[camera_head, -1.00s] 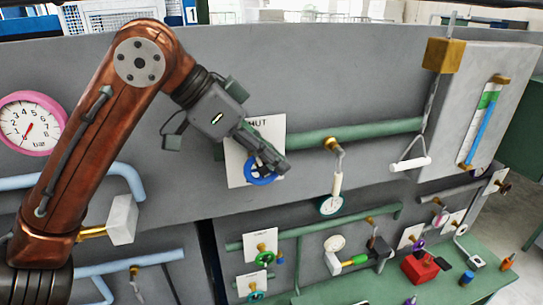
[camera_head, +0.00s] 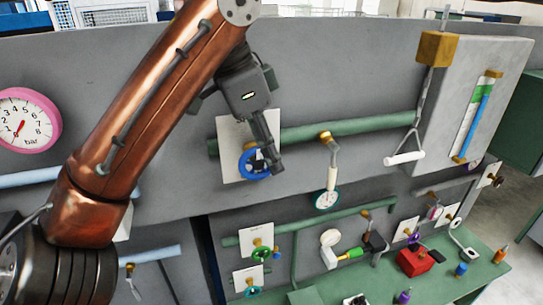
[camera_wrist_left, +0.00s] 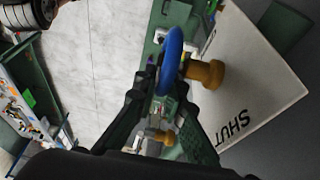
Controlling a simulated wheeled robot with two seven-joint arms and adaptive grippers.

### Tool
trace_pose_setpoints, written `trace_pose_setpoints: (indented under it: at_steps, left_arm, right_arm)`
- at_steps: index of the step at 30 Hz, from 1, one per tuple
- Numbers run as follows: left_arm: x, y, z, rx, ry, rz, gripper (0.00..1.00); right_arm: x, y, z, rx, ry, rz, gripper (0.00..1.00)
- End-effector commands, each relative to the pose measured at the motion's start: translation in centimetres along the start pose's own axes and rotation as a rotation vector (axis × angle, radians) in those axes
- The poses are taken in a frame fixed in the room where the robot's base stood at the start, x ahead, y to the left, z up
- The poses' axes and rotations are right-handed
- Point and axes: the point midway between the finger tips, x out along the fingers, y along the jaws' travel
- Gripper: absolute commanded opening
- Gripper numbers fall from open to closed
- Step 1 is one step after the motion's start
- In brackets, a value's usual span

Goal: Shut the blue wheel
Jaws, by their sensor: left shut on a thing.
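The blue wheel (camera_head: 246,166) sits on the grey wall panel, in front of a white card (camera_head: 232,135). In the left wrist view the blue wheel (camera_wrist_left: 171,45) shows nearly edge-on, on a brass stem (camera_wrist_left: 208,73). The white card (camera_wrist_left: 262,75) there reads SHUT. My left gripper (camera_head: 268,158) comes down on the wheel from above and is shut on the right part of its rim. In the left wrist view, my left gripper (camera_wrist_left: 166,90) has its fingers on either side of the rim. The fingers hide part of the wheel. My right gripper is in neither view.
A green pipe (camera_head: 375,125) runs right from behind the card. A hanging gauge (camera_head: 326,197) and a white pull handle (camera_head: 405,158) are to the right. A pink gauge (camera_head: 25,120) is at far left. Smaller valves and a red box (camera_head: 416,262) are below.

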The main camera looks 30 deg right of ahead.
Motion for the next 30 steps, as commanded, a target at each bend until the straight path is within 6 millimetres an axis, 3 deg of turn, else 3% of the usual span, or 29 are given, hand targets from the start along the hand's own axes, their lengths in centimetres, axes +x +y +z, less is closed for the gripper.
trace_pose_setpoints:
  at_steps: [5,6,13,30]
  left_arm:
    - [-0.2,-0.03,-0.04,-0.001,0.004,-0.004,0.0]
    - [-0.2,-0.03,-0.05,-0.001,0.004,-0.004,0.11]
    - [-0.11,-0.02,-0.03,-0.001,0.003,-0.002,0.27]
    - [-0.04,-0.05,0.02,-0.001,0.009,0.0,0.28]
  right_arm:
    - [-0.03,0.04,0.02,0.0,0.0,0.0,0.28]
    - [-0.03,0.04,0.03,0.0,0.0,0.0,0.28]
    - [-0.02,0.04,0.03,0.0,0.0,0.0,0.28]
    - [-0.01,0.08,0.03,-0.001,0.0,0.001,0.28]
